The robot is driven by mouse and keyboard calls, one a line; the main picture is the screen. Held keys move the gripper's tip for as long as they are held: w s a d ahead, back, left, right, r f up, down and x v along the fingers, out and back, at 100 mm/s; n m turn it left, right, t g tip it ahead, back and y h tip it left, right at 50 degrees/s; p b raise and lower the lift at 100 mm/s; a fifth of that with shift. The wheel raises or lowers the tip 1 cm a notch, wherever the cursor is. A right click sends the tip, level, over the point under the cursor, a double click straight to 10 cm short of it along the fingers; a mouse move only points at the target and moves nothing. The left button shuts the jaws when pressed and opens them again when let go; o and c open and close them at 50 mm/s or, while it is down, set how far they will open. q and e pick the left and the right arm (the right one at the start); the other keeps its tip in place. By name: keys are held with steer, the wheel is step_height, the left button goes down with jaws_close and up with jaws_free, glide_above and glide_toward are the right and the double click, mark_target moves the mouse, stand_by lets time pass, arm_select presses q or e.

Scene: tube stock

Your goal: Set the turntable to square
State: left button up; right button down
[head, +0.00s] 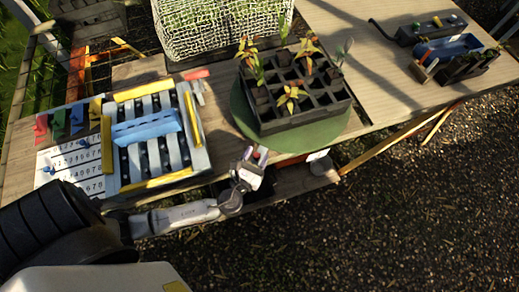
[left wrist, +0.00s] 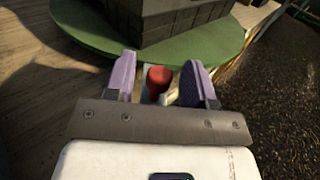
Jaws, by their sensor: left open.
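The turntable (head: 300,145) is a green disc near the front edge of the table. It bears a dark celled tray (head: 305,122) with several small orange-leaved plants, and it also shows at the top of the left wrist view (left wrist: 85,33). The tray looks turned at an angle on the table; how far from square I cannot tell. My left gripper (head: 255,158) is at the disc's front left edge. In the left wrist view its purple fingers (left wrist: 160,70) are apart, with a red knob (left wrist: 158,78) showing between them, apparently untouched. My right gripper is not in view.
A white board with yellow bars and a blue block (head: 145,128) lies left of the turntable. A wire basket (head: 225,25) stands behind. A dark box with buttons (head: 430,30) and a blue-topped tray (head: 448,48) are at the far right. Bare wood (head: 390,75) lies between.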

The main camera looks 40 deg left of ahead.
arm_select(q)
steer(key=shift+x, duration=1.2)
steer(key=shift+c, duration=0.3)
jaws_close()
